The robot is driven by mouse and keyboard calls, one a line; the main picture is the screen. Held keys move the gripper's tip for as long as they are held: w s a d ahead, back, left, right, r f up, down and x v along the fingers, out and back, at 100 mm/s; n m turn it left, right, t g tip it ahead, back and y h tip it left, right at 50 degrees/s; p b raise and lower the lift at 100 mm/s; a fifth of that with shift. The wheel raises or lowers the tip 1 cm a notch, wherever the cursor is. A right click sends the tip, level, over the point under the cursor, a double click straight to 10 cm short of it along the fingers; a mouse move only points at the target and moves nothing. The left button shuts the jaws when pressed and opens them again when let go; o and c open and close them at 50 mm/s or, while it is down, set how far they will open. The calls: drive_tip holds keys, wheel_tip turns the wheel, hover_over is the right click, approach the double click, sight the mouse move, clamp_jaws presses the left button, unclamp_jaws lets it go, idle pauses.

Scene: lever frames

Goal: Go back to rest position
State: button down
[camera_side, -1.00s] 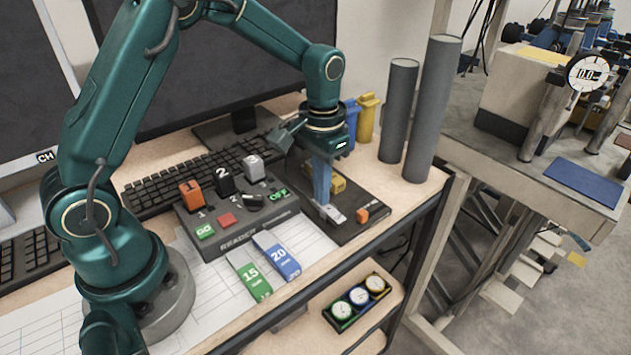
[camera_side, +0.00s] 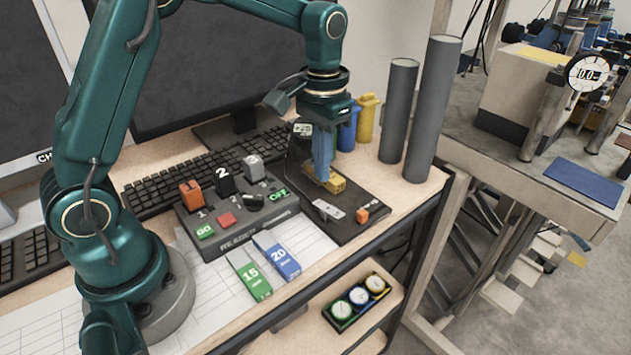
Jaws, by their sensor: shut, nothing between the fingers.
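My gripper (camera_side: 323,178) hangs pointing down over the black board (camera_side: 350,225) at the right of the table. Its blue fingers are shut with nothing between them. In the picture the fingertips overlap the left part of a small yellow block (camera_side: 336,184); I cannot tell whether they touch it. A grey metal piece (camera_side: 327,210) and a small orange block (camera_side: 362,215) are on the board, apart from the fingers.
The reader box (camera_side: 238,215) with switches and buttons stands left of the board, before a keyboard (camera_side: 190,175). Two tall grey cylinders (camera_side: 432,110) (camera_side: 399,110), blue (camera_side: 347,130) and yellow (camera_side: 367,120) containers stand behind. Green (camera_side: 250,275) and blue (camera_side: 278,256) blocks lie in front.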

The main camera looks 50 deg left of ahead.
drive_tip(key=shift+r, duration=0.8)
drive_tip(key=shift+r, duration=0.1)
drive_tip(key=s+d+r+t, duration=0.1)
drive_tip(key=s+r+t, duration=0.2)
drive_tip(key=s+r, duration=0.45)
drive_tip(key=s+f+t, duration=0.2)
drive_tip(key=s, duration=0.6)
drive_tip(key=shift+d+f+t, duration=0.25)
drive_tip(key=shift+f+t, duration=0.05)
